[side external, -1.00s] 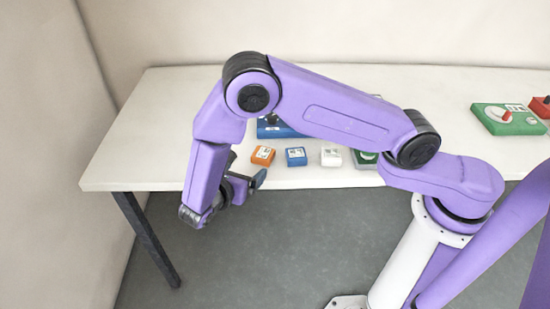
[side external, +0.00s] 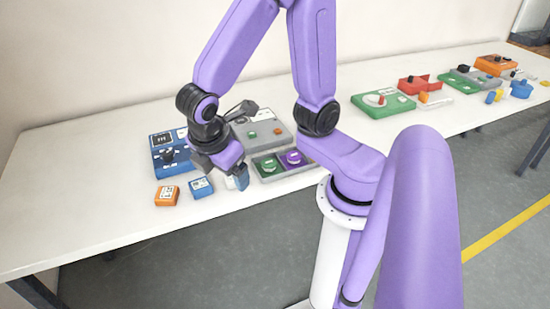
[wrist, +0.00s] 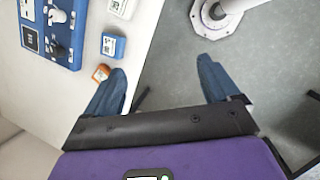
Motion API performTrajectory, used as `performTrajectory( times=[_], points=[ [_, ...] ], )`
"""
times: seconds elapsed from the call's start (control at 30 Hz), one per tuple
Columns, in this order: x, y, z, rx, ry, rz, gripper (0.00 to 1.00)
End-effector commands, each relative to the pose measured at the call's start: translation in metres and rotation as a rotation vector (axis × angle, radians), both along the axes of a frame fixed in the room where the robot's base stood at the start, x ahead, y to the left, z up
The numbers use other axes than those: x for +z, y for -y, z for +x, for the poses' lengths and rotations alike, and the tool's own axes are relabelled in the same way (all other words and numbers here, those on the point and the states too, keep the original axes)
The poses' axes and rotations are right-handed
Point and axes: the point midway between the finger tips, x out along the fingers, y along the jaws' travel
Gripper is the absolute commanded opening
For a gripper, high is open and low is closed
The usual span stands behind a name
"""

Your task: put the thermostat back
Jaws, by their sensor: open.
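Three small boxes with display-like faces sit along the table's near edge: an orange one (side external: 167,196), a blue one (side external: 201,188) and a white one (side external: 229,183). I cannot tell which is the thermostat. The white box is partly hidden by my gripper (side external: 241,177) in the side view. In the wrist view the orange box (wrist: 101,73), blue box (wrist: 113,45) and white box (wrist: 122,8) lie left of and beyond the fingers. My gripper (wrist: 160,88) is open and empty there, its fingers wide apart with grey floor between them.
A blue panel (side external: 158,141) with knobs stands behind the boxes. A grey unit (side external: 268,130) and a panel with green and purple dials (side external: 267,168) are to its right. More coloured units, including a green one (side external: 391,104), lie farther right. The table (side external: 100,205) is clear at left.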

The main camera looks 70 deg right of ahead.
Motion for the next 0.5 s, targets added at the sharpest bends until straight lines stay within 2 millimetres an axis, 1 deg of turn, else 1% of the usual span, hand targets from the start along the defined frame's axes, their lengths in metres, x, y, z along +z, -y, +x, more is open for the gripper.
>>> performTrajectory(
  times=[0.03, 0.1, 0.23, 0.33, 0.4, 0.5],
  points=[
    [0.007, 0.009, -0.016, -0.033, 0.002, 0.069, 0.89],
    [0.012, 0.017, -0.037, -0.078, -0.003, 0.151, 0.89],
    [0.02, 0.029, -0.069, -0.146, -0.017, 0.274, 0.89],
    [0.023, 0.034, -0.085, -0.178, -0.026, 0.336, 0.89],
    [0.024, 0.036, -0.092, -0.194, -0.031, 0.362, 0.89],
    [0.025, 0.037, -0.096, -0.202, -0.034, 0.378, 0.89]
  ],
)
